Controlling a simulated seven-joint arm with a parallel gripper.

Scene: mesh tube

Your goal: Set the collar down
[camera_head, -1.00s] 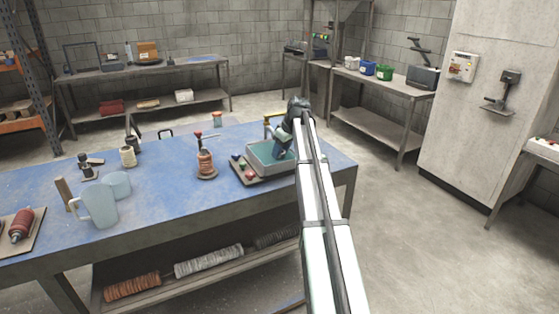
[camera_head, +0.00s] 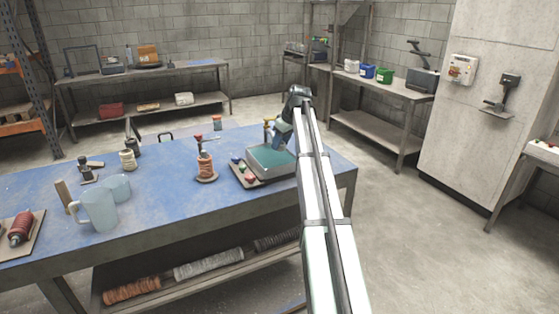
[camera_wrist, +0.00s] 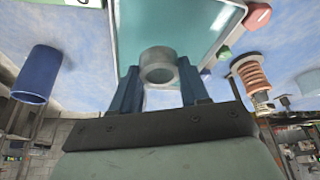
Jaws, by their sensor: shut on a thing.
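My gripper (camera_wrist: 160,95) has two blue fingers shut on the collar (camera_wrist: 158,54), a short pale-grey ring with an open bore. In the wrist view the collar sits between the fingertips, with the teal-floored tray (camera_wrist: 205,25) behind it. In the head view my gripper (camera_head: 277,146) is at the back right part of the grey-rimmed tray (camera_head: 268,177), seemingly over it. The collar cannot be made out in the head view. The gap between collar and tray floor cannot be judged.
Coloured knobs (camera_head: 247,177) line the tray's left side. A copper-wound spool (camera_head: 206,166) stands to its left. A blue cylinder (camera_wrist: 37,76) stands at the left of the wrist view. A clear jug (camera_head: 98,211) is farther left; blue tabletop (camera_head: 165,195) between is bare.

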